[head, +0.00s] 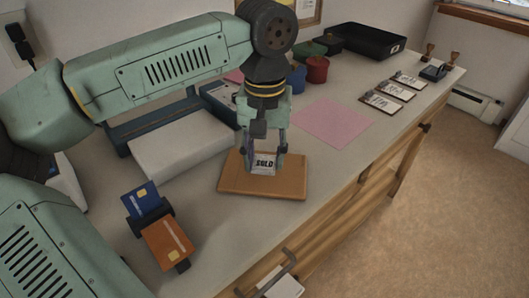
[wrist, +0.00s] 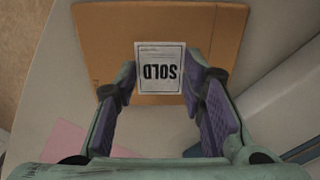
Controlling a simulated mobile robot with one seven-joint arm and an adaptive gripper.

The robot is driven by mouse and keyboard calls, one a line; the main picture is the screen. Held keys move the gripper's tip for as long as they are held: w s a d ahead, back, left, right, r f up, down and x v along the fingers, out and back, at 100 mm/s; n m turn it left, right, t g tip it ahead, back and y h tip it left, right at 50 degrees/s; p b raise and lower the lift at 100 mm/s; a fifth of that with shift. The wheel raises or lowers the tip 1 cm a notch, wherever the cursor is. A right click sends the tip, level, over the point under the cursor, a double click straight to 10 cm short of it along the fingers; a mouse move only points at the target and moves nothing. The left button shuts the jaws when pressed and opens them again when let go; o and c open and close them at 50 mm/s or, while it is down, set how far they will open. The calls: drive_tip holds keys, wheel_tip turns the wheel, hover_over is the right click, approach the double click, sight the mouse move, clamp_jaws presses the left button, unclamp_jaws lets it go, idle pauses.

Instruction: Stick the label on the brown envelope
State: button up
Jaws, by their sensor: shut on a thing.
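The white label (head: 264,162) reads "SOLD" and is held between my gripper's fingertips. It also shows in the wrist view (wrist: 160,70), upside down there. My gripper (head: 265,157) points down and is shut on the label; in the wrist view its purple-padded fingers (wrist: 159,80) stand at the label's two sides. The brown envelope (head: 288,188) lies flat near the table's front edge, directly under the label. It fills the upper middle of the wrist view (wrist: 105,45). I cannot tell whether the label touches the envelope or is just above it.
A pink sheet (head: 333,123) lies to the right of the envelope, with several small cards (head: 387,93) beyond. Cups (head: 317,70) and a black tray (head: 362,41) stand behind.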

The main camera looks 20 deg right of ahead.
drive_tip(key=shift+f+b, duration=0.45)
drive_tip(key=shift+f, duration=0.3)
drive_tip(key=o, duration=0.7)
drive_tip(key=shift+r, duration=0.1)
wheel_tip(320, 180, up, 12)
idle(0.5)
